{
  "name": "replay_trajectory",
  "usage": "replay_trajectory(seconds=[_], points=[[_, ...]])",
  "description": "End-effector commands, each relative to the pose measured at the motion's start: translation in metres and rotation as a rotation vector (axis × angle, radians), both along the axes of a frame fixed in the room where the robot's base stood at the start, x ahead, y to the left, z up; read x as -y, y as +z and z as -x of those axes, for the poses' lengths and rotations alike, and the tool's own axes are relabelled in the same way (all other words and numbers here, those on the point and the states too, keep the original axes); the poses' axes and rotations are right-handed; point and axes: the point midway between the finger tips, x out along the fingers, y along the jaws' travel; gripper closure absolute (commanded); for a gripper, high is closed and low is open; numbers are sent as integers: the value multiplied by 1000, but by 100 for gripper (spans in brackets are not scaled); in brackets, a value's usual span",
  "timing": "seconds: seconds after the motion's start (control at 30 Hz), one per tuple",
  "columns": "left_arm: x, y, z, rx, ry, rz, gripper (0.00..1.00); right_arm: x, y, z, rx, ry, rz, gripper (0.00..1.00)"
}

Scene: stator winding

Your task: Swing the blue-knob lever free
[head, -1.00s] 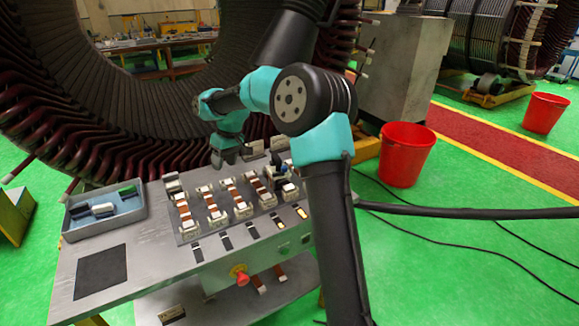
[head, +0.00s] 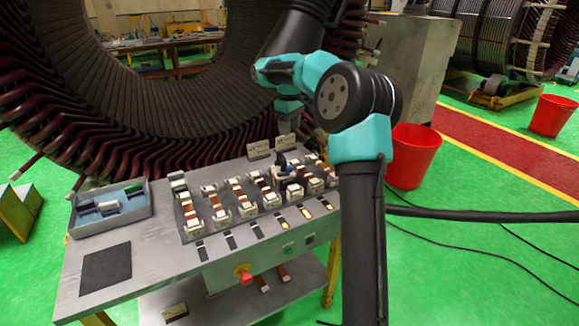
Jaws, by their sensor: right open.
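The blue knob (head: 296,175) shows as a small blue spot on a dark lever assembly (head: 283,170) among the clamp rows of the grey bench. It is too small to tell the lever's exact angle. My right gripper (head: 289,122) is open and empty, pointing down above the back edge of the bench. It appears behind and above the lever, apart from it. Its fingertips are small and hard to make out. My left gripper is not in view.
Several copper-coloured strips in white clamps (head: 240,190) line the bench panel. A grey tray (head: 109,209) with small blocks is at left, beside a dark pad (head: 106,269). A red button (head: 243,277) is on the front. The large stator (head: 70,90) stands behind.

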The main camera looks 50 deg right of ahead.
Motion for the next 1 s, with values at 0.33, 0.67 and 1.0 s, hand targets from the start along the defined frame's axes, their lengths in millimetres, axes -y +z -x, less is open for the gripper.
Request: replay_trajectory(seconds=[0.33, 0.67, 1.0], points=[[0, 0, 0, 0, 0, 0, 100, 0, -58, 1, -4, 0, -1, 49], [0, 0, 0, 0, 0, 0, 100, 0, -114, 1, -3, 0, -2, 49], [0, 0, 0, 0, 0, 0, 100, 0, -155, 0, -1, 0, -1, 49]])
